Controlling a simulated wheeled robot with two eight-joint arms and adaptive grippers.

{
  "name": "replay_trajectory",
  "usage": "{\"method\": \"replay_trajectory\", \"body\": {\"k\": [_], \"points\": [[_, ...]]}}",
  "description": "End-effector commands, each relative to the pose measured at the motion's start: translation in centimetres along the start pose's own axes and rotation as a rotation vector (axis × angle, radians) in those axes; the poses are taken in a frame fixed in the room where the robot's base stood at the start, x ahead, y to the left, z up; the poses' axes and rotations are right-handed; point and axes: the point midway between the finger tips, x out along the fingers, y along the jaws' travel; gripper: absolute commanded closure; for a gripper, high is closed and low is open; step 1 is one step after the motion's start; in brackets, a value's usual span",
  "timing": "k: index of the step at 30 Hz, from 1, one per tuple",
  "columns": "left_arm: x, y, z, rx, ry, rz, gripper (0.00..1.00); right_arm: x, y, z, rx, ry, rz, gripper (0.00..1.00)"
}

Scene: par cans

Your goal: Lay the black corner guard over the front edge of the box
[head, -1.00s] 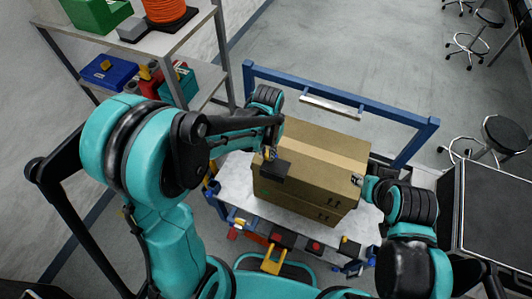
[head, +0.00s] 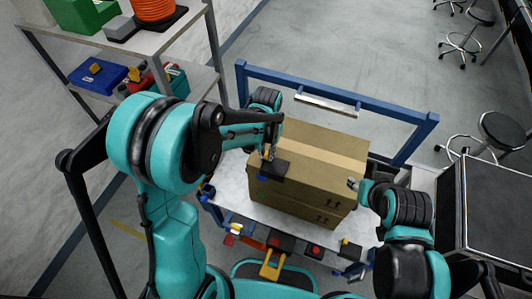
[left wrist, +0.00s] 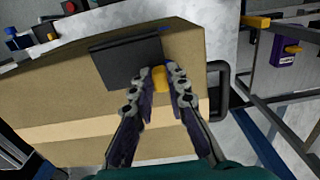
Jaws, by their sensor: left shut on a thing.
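The brown cardboard box (head: 318,157) stands on the light top of a blue-framed cart. My left gripper (left wrist: 160,80) is shut on the yellow tab of the black corner guard (left wrist: 125,60). In the head view the guard (head: 274,169) is at the left part of the box's front top edge. In the left wrist view its flat face is over the box top and its bent strip lies along the front edge. I cannot tell whether it touches the box. My right gripper (head: 354,184) is beside the box's right end; its finger opening is too small to judge.
The cart's blue rail (head: 330,90) runs behind the box. Tools and coloured parts hang along the cart's front. A shelf (head: 150,50) with bins stands at the left. A dark-topped bench (head: 500,200) and stools (head: 503,130) are at the right.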

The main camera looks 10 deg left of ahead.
Motion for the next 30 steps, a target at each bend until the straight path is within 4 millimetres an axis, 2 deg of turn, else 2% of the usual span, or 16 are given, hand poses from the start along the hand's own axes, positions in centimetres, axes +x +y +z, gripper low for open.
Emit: {"method": "replay_trajectory", "body": {"k": [12, 13, 15, 25, 30], "points": [[0.2, 0.0, -0.2, 0.0, 0.0, 0.0, 1.0, 0.3, 0.0, 0.2, 0.0, 0.0, 0.0, 0.6], [0.2, 0.0, -0.2, 0.0, 0.0, 0.0, 0.8, 0.3, 0.0, 0.2, 0.0, 0.0, 0.0, 0.6], [0.2, 0.0, -0.2, 0.0, 0.0, 0.0, 0.62, 0.3, 0.0, 0.2, 0.0, 0.0, 0.0, 0.6], [0.1, 0.0, -0.2, 0.0, 0.0, 0.0, 0.61, 0.3, 0.0, 0.2, 0.0, 0.0, 0.0, 0.6], [-1.9, 0.0, -0.2, 0.0, 0.0, 0.0, 0.61, 0.3, 0.0, 0.2, 0.0, 0.0, 0.0, 0.6]]}}
